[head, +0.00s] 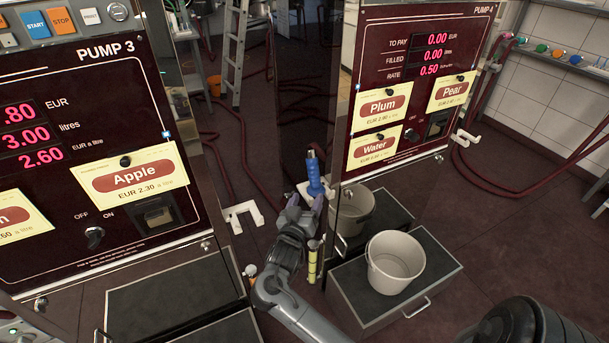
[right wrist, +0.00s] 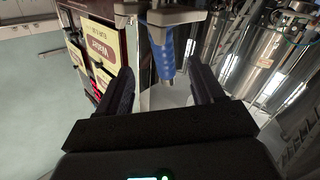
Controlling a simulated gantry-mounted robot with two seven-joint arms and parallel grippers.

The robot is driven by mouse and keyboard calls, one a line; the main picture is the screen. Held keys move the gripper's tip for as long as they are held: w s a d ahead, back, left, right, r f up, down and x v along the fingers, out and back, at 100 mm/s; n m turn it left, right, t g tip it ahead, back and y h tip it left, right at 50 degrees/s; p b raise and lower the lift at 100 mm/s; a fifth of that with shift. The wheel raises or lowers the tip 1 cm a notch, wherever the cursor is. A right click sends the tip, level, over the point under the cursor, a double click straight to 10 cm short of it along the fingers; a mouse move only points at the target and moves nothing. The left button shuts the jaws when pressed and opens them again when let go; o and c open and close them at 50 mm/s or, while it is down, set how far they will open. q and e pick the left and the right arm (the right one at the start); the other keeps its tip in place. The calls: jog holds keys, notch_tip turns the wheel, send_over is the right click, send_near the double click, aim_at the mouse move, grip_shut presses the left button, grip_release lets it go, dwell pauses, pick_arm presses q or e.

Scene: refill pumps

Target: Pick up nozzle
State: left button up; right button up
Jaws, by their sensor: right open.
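A blue nozzle (head: 314,178) sits upright in a pale holder at the left side of Pump 4 (head: 400,95). In the right wrist view the blue nozzle (right wrist: 165,58) hangs from the grey-white bracket (right wrist: 170,16), between the lines of my two fingers. My right gripper (head: 306,204) is open and empty, just below and in front of the nozzle in the head view. Its fingers (right wrist: 160,72) flank the nozzle in the wrist view; I see no finger clearly touching it. My left gripper is not in view.
A beige bucket (head: 396,262) stands on a dark step (head: 438,270) below Pump 4. Pump 3 (head: 85,130) is on the left, with an empty white bracket (head: 243,216) on its side. A yellow nozzle-like piece (head: 312,262) is beside my gripper. Red hoses lie on the floor.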

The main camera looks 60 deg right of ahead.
aim_at(312, 176)
jog(key=d, duration=0.1)
jog(key=w+d+r+b, duration=0.1)
jog(key=d, duration=0.1)
jog(key=w+d, duration=0.1)
jog(key=d, duration=0.1)
jog(key=shift+d+r, duration=0.25)
jog(key=shift+r, duration=0.1)
jog(key=shift+w+d+f+b, duration=0.2)
jog(key=shift+d+b, duration=0.25)
jog(key=shift+b, duration=0.2)
jog(key=b+x, duration=0.1)
jog(key=x, duration=0.2)
jog(key=shift+w+d+r, duration=0.1)
jog(key=shift+w, duration=0.1)
jog(key=shift+w+d+b, duration=0.15)
jog(key=shift+d+b, duration=0.2)
jog(key=shift+d, duration=0.1)
jog(key=shift+a, duration=0.1)
jog(key=shift+c, duration=0.4)
jog(key=c, duration=1)
jog(key=shift+c, duration=0.4)
jog(key=shift+r, duration=0.15)
